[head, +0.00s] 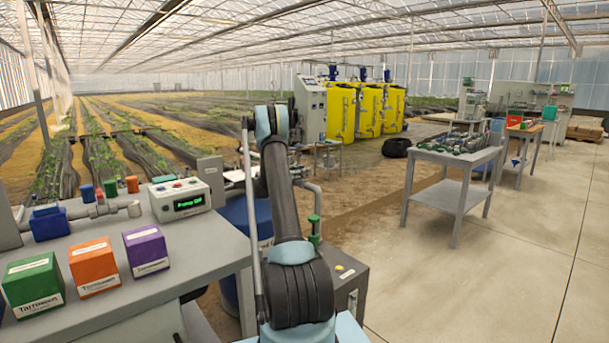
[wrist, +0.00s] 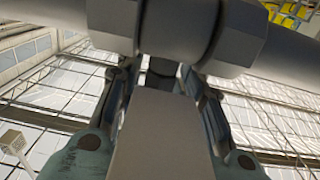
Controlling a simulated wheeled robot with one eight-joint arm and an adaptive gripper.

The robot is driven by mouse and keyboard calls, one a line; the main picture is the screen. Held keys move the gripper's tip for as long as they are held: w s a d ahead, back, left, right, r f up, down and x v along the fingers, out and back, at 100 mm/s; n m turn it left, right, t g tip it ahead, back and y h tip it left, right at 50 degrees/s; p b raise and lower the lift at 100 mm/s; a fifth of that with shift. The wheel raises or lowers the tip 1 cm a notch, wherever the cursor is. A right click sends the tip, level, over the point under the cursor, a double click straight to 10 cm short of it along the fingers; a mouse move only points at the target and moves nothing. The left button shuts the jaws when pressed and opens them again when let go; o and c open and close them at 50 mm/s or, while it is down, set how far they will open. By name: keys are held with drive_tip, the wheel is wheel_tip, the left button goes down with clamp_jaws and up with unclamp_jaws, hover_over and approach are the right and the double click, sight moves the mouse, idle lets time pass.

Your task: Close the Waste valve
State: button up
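In the wrist view my gripper (wrist: 160,74) has its two dark fingers apart, with teal knuckles at the lower left and right. A grey pipe with faceted fittings (wrist: 115,18) crosses close at the fingertips. A short dark part shows between the fingers; I cannot tell whether they touch it. A grey block hides much of the middle. In the head view my arm hides my gripper. A valve with a green handle (head: 314,228) stands just right of my arm. Coloured valve handles (head: 110,188) sit on the left bench. I cannot read a Waste label on any of them.
The left bench (head: 210,247) carries green, orange and purple boxes (head: 95,266) and a controller with a green display (head: 189,202). A blue drum (head: 240,222) stands behind my arm. A grey cart (head: 448,192) is at the right. The concrete floor at the right is clear.

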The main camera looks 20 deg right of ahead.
drive_tip(key=v, duration=1.1)
drive_tip(key=shift+w, duration=0.1)
